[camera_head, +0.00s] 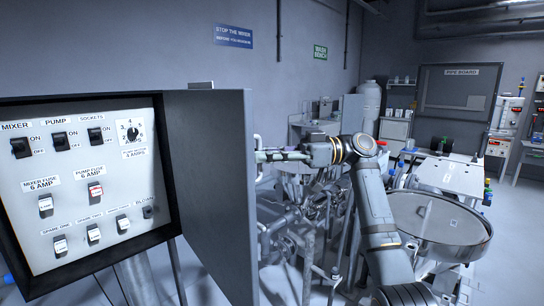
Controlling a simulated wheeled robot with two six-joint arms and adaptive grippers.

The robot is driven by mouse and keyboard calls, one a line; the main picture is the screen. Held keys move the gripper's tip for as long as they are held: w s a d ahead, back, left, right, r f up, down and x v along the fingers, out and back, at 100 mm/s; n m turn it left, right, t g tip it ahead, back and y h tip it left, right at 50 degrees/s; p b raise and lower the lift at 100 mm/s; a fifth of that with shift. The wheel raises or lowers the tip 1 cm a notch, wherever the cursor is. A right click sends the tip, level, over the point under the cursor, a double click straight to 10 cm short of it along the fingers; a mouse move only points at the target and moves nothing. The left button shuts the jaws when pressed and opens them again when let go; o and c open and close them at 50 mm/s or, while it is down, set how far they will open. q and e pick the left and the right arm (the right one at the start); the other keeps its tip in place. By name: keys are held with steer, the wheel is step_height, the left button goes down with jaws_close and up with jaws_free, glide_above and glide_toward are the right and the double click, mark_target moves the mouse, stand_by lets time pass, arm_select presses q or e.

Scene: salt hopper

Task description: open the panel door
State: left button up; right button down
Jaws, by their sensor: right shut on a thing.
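The panel door (212,190) is a dark grey leaf on the right side of the electrical panel (92,175). It stands swung well open, and the switches inside the panel are in plain view. My right gripper (262,156) comes in from the right at the door's free edge. It is shut, with its fingertips reaching the door's far side. My left gripper is out of view.
A large round metal pan (438,226) stands at the right under my right arm. Metal frames and pipework (295,240) crowd the floor behind the door. A white bench (452,175) stands further right, and a pipe board (458,90) is on the back wall.

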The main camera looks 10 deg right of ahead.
steer(key=shift+a+r, duration=0.15)
steer(key=shift+r, duration=0.05)
steer(key=c, duration=1.8)
jaws_free()
steer(key=shift+c, duration=0.2)
steer(key=shift+o, duration=1.1)
steer(key=shift+w+a, duration=0.2)
steer(key=shift+o, duration=1.1)
steer(key=shift+w+a+f, duration=0.25)
steer(key=shift+w+a, duration=0.1)
steer(key=shift+a, duration=0.1)
steer(key=d, duration=1.2)
steer(key=shift+d, duration=0.2)
